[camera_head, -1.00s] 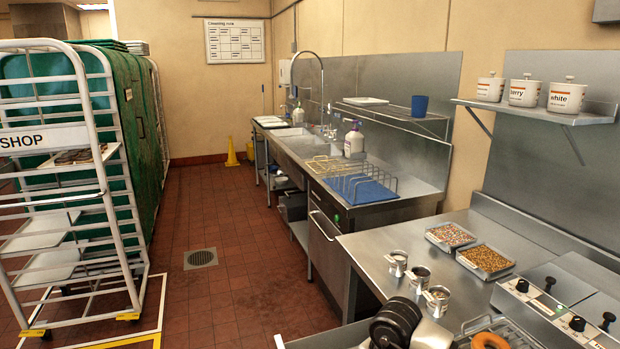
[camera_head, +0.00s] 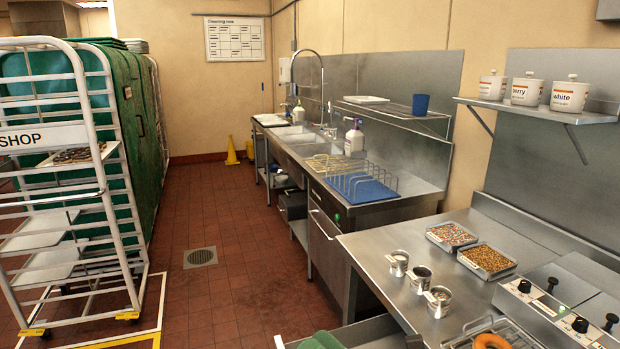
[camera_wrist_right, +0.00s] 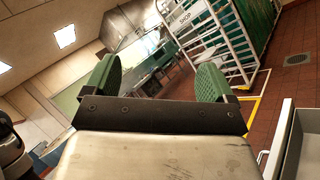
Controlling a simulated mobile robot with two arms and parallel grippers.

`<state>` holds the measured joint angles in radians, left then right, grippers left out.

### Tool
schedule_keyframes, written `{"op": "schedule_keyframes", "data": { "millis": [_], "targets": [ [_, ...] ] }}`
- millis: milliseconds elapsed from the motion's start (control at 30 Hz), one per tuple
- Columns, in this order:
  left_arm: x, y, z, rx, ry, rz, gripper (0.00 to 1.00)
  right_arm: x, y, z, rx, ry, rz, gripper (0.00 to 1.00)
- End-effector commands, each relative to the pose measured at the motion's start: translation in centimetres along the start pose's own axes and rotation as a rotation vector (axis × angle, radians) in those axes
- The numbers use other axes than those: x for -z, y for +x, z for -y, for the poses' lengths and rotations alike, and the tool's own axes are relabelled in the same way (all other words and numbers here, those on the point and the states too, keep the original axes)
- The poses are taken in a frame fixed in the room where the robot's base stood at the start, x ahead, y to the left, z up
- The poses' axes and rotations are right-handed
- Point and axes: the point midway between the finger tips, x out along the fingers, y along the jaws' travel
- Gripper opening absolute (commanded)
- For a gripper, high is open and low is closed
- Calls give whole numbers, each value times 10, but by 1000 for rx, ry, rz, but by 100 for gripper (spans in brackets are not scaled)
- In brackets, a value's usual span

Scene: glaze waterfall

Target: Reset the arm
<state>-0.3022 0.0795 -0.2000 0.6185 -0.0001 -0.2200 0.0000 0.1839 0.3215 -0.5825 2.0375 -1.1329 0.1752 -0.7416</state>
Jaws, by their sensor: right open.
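My right gripper (camera_wrist_right: 156,80) shows in the right wrist view with its two green-padded fingers wide apart and nothing between them. In the head view only a green piece of the right gripper (camera_head: 322,341) shows at the bottom edge, beside the steel counter (camera_head: 385,238); the rest of the arm is cut off. My left gripper is in neither view.
Three small metal cups (camera_head: 420,278) and two topping trays (camera_head: 487,260) stand on the counter. A white rack (camera_head: 108,180) stands at left. The tiled floor between is clear.

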Motion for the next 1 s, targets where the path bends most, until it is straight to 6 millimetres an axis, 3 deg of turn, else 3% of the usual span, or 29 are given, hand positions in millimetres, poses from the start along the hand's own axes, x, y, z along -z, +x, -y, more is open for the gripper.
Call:
{"op": "schedule_keyframes", "data": {
  "millis": [100,200,267,400,500,700,933,967,1000],
  "targets": [
    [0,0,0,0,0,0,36,-34,-39,28,216,395,324,86],
    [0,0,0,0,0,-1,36,-44,-88,59,409,722,591,86],
    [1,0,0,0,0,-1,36,-40,-122,76,530,910,746,86],
    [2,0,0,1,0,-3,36,-9,-201,96,804,1282,1073,86],
    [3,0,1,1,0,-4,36,16,-242,94,962,1458,1242,86],
    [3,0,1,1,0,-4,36,60,-300,74,1223,1682,1490,86],
    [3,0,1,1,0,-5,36,99,-345,36,1497,1830,1706,86],
    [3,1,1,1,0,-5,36,104,-350,35,1524,1839,1725,86],
    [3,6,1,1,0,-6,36,113,-352,50,1522,1833,1719,86]
  ]
}}
